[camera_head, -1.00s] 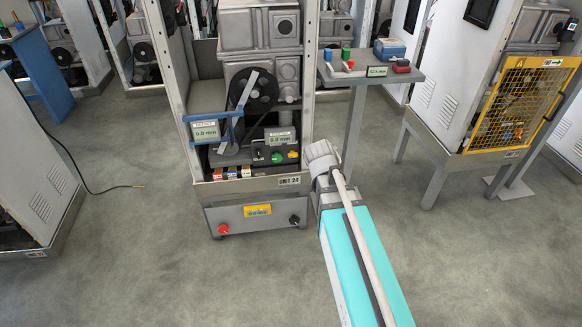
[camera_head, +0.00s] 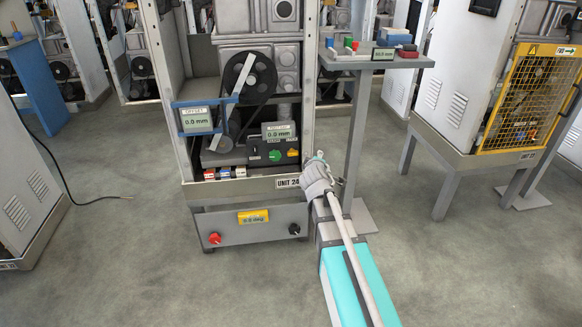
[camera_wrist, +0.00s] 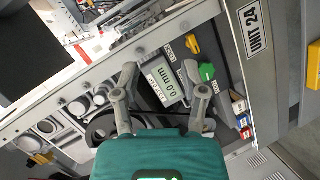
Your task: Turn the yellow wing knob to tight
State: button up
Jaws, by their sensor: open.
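The yellow wing knob (camera_head: 293,152) sits on the black control panel of UNIT 24, right of a green knob (camera_head: 275,156). It is small in the head view. In the wrist view the yellow knob (camera_wrist: 193,43) shows unobstructed above the green knob (camera_wrist: 207,71), up and right of my fingers. My gripper (camera_head: 319,160) is low at the right front corner of the unit, right of the knob and apart from it. In the wrist view my gripper (camera_wrist: 166,84) has its two fingers spread and empty, with the 0.0 mm display (camera_wrist: 165,81) visible between them. The knob's setting marks are too small to read.
The unit's frame post (camera_head: 308,90) stands between the panel and my arm's side. A belt and pulley (camera_head: 250,78) lie above the panel. A grey side table (camera_head: 375,62) with coloured blocks stands right. Open floor (camera_head: 440,260) lies in front.

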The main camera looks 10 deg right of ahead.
aim_at(293, 155)
jog(key=w+a+f+n+t+y+b, duration=0.4)
jog(key=f+n+b, duration=0.3)
jog(key=b, duration=0.7)
notch_tip(293, 155, down, 2)
jog(key=shift+w+a+f, duration=0.25)
jog(key=shift+w+a, duration=0.2)
jog(key=shift+w, duration=0.05)
jog(key=w, duration=1.3)
jog(key=shift+w, duration=0.4)
